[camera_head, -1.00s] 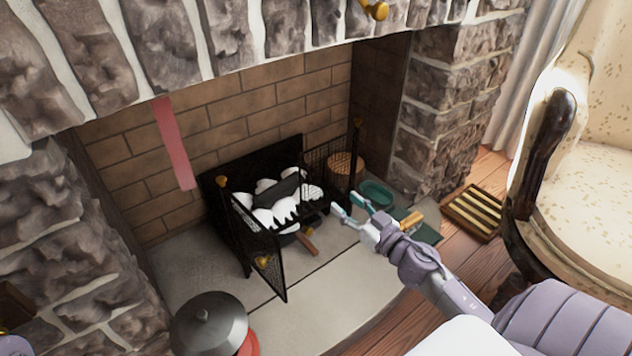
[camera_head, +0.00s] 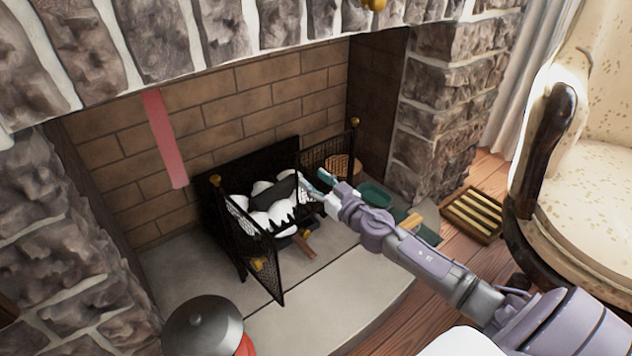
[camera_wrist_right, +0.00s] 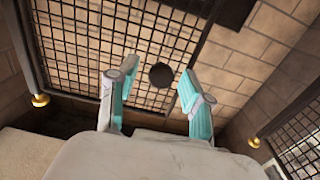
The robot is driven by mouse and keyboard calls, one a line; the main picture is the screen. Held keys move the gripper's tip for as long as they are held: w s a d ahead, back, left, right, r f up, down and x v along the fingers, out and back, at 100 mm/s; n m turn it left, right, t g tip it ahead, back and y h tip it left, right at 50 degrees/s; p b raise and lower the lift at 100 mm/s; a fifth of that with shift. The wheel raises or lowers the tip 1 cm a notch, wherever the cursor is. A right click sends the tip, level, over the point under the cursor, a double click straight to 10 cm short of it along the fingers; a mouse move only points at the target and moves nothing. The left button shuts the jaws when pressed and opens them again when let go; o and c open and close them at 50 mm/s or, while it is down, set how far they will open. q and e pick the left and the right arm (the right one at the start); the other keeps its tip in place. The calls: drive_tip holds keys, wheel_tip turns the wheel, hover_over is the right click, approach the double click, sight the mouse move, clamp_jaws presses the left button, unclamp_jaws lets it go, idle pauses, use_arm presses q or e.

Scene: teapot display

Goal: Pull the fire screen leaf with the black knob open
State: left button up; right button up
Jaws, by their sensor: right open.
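The fire screen leaf with the black knob is the right mesh leaf (camera_head: 336,151), standing angled at the right of the grate. In the wrist view its dark mesh (camera_wrist_right: 85,45) fills the upper left, and the round black knob (camera_wrist_right: 161,75) shows ahead of and between my right fingertips. My right gripper (camera_head: 320,184) is open in front of this leaf; its teal-padded fingers (camera_wrist_right: 157,92) are spread, apart from the knob. In the head view the gripper hides the knob. My left gripper is not in view.
The other mesh leaf (camera_head: 252,245), with a brass knob (camera_head: 258,264), stands swung out at the left. White logs (camera_head: 268,207) lie in the grate. A dark round lid (camera_head: 202,325) is at the front left, a green dish (camera_head: 374,194) at the right, beside the stone pillar (camera_head: 440,110).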

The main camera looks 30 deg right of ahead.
clamp_jaws()
